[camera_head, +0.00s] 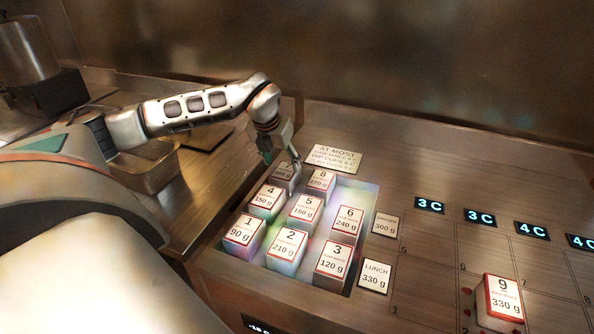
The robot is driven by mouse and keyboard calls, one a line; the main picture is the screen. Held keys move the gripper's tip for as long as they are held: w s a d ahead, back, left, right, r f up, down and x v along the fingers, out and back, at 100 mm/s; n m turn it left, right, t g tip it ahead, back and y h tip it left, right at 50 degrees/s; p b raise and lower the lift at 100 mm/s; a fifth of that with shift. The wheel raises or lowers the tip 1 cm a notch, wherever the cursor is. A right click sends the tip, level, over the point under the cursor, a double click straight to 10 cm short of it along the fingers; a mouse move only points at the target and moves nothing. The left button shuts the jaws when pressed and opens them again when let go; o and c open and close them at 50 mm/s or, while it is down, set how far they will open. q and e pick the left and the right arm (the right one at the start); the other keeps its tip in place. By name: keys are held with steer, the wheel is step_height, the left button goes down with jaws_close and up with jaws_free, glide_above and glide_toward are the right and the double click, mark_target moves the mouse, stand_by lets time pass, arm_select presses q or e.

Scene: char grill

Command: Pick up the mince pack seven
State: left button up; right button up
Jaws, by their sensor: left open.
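Mince pack seven (285,176) is a small white block with a red-edged label. It stands at the back left of a lit recessed tray (369,206), behind pack 4 (266,199) and left of pack 8 (318,184). Its label is partly hidden and its number is hard to read. My left gripper (281,160) is open and points down right at pack seven's top. I cannot tell whether the fingers touch it or are around it. My right gripper is not in view.
Packs 1 (243,232), 2 (287,243), 3 (333,258), 5 (304,209) and 6 (347,222) fill the tray closely. Pack 9 (502,300) stands apart on the marked counter at right. A sign (333,158) lies behind the tray. A metal pan (148,172) is at left.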

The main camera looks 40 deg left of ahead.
mark_target(285, 171)
arm_select(q)
steer(key=shift+s+x, duration=0.25)
steer(key=shift+x, duration=0.85)
steer(key=shift+p+x, duration=0.7)
steer(key=shift+x, duration=1.95)
steer(key=shift+w+d, duration=0.1)
steer(key=shift+w, duration=0.05)
steer(key=c, duration=1.1)
